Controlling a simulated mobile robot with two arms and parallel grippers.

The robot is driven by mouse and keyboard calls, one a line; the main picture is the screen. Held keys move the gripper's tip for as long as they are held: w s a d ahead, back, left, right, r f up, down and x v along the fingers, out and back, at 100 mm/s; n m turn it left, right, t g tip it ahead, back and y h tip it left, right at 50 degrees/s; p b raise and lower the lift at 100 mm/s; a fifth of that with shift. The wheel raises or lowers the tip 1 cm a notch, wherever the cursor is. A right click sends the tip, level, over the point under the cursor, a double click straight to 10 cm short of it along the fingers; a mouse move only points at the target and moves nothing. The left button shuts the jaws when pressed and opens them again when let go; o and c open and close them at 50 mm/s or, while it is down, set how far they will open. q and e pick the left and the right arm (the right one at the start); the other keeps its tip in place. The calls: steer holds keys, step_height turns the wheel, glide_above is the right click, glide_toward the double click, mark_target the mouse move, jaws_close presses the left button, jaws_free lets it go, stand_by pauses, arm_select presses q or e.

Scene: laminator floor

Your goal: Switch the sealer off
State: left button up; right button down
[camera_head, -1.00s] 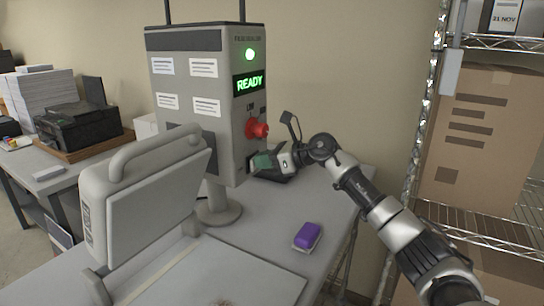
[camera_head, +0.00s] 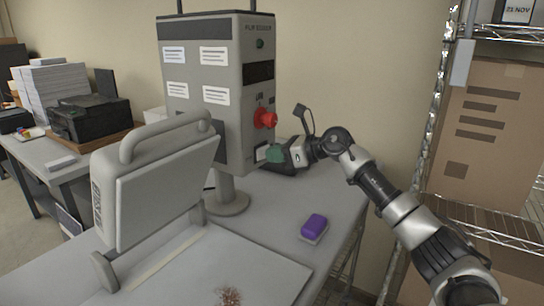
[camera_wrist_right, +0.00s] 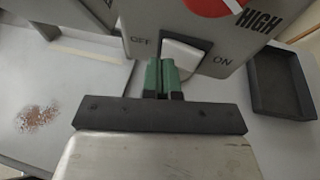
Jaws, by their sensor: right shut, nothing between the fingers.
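The sealer's control box (camera_head: 205,80) stands on a post on the table, its display (camera_head: 259,72) and round lamp (camera_head: 260,43) both dark. A red knob (camera_head: 264,118) sticks out of its side. In the right wrist view, a white rocker switch (camera_wrist_right: 182,52) sits between the labels OFF and ON. My right gripper (camera_head: 272,153) is shut and empty, with its green fingertips at the switch; they also show in the right wrist view (camera_wrist_right: 162,78). I cannot tell whether they touch it. My left gripper is not in view.
The sealer's press arm (camera_head: 165,190) stands raised over its bed. A purple-topped block (camera_head: 314,227) lies on the table (camera_head: 270,220). A dark tray (camera_wrist_right: 280,85) is beside the box. Wire shelving (camera_head: 480,225) with a carton stands at the right.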

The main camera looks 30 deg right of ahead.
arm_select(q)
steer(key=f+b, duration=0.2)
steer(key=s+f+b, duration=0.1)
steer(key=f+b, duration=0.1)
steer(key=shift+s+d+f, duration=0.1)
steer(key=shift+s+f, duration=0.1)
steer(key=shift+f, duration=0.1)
arm_select(e)
steer(key=s+d+r, duration=0.3)
steer(key=s+d, duration=0.1)
steer(key=s, duration=0.6)
steer(key=shift+s+r, duration=0.2)
steer(key=shift+s, duration=0.1)
steer(key=shift+s, duration=0.1)
